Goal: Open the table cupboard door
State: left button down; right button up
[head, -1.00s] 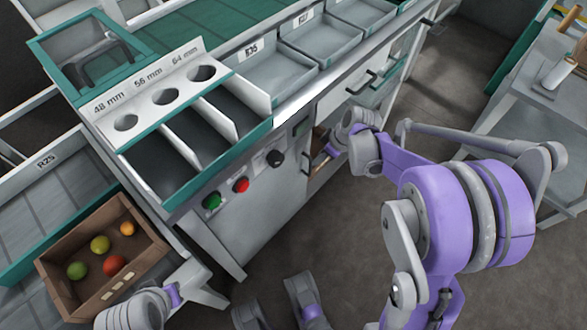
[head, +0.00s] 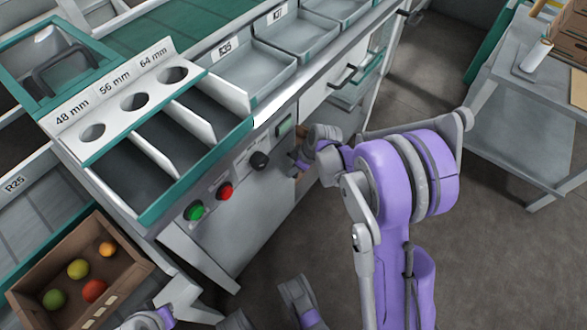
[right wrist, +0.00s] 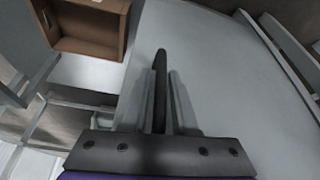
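The grey-white cupboard door (right wrist: 225,75) fills the middle and right of the right wrist view. Its dark bar handle (right wrist: 160,62) stands between the two fingers of my right gripper (right wrist: 160,95), which are close on both sides of it. Past the door's left edge an opening shows a brown box (right wrist: 92,42) inside, so the door looks ajar. In the head view my right gripper (head: 299,158) is at the table's front, right of the buttons; my own wrist hides most of the door there.
The table front carries a green button (head: 194,210), a red button (head: 224,191) and a black knob (head: 259,160). A sizing tray (head: 150,212) is above them. A crate of fruit (head: 130,268) is at lower left. A grey side table (head: 530,130) stands right, with clear floor between.

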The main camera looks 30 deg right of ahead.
grip_shut()
dwell(1.4)
